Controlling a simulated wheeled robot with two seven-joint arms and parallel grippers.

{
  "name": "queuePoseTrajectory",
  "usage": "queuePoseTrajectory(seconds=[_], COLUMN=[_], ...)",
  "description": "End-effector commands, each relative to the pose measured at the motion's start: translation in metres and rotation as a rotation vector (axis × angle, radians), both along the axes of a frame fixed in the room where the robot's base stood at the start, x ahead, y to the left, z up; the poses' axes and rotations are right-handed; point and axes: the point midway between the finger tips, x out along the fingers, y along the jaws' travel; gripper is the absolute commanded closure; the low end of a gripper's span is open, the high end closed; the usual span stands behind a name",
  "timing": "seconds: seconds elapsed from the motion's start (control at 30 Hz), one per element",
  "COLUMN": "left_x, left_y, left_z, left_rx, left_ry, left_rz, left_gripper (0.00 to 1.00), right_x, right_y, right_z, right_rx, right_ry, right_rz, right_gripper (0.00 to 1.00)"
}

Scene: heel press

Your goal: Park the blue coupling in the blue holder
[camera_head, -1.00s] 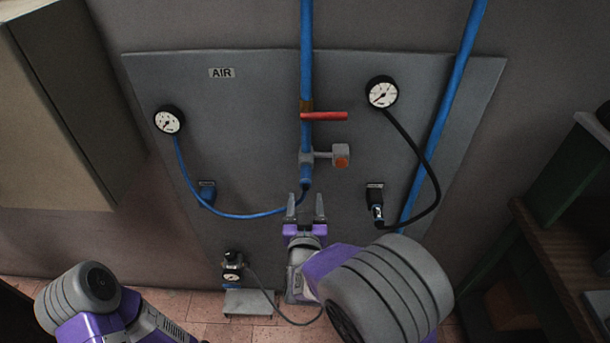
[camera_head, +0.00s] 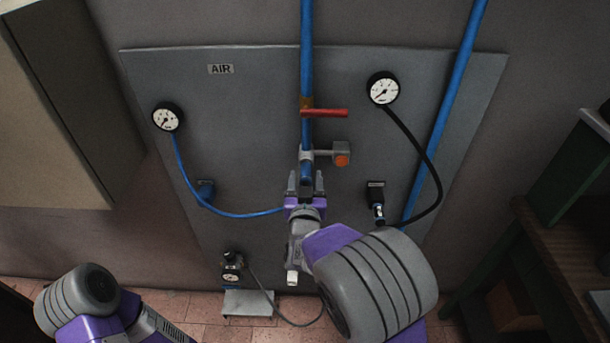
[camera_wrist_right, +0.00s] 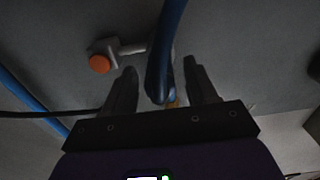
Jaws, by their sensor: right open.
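The blue hose (camera_head: 232,214) runs from the left gauge to the outlet under the central valve. The blue coupling (camera_head: 306,176) is at the hose's end, just below the outlet, partly hidden by my gripper. My right gripper (camera_head: 305,182) is open, with its fingers on either side of the coupling. In the right wrist view, the blue hose (camera_wrist_right: 168,60) passes between the open fingers (camera_wrist_right: 160,88); contact cannot be told. The blue holder (camera_head: 206,188) is on the panel to the left, with the hose passing just below it. My left gripper is out of view.
A red lever (camera_head: 325,113) and an orange-ended knob (camera_head: 342,159) stick out near the outlet. A black hose (camera_head: 438,185) leads to a dark holder (camera_head: 376,190) on the right. A small regulator (camera_head: 232,265) sits low on the panel (camera_head: 250,120).

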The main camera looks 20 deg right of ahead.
Motion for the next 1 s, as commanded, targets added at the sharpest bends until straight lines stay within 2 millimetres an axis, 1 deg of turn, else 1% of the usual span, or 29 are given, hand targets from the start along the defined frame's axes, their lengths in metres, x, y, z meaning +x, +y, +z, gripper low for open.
queuePoseTrajectory(seconds=[0.1,0.3,1.0], left_x=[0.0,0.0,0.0], left_y=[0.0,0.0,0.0], left_z=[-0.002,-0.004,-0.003], left_rx=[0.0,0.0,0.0], left_ry=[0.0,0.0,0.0], left_rz=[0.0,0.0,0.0], left_gripper=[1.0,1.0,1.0], right_x=[0.013,0.023,0.025], right_y=[-0.004,-0.006,-0.007], right_z=[0.0,0.0,0.0], right_rx=[-0.001,-0.001,-0.001], right_ry=[-0.001,0.001,0.0], right_rz=[0.0,0.001,0.0], right_gripper=[0.43,0.43,0.43])
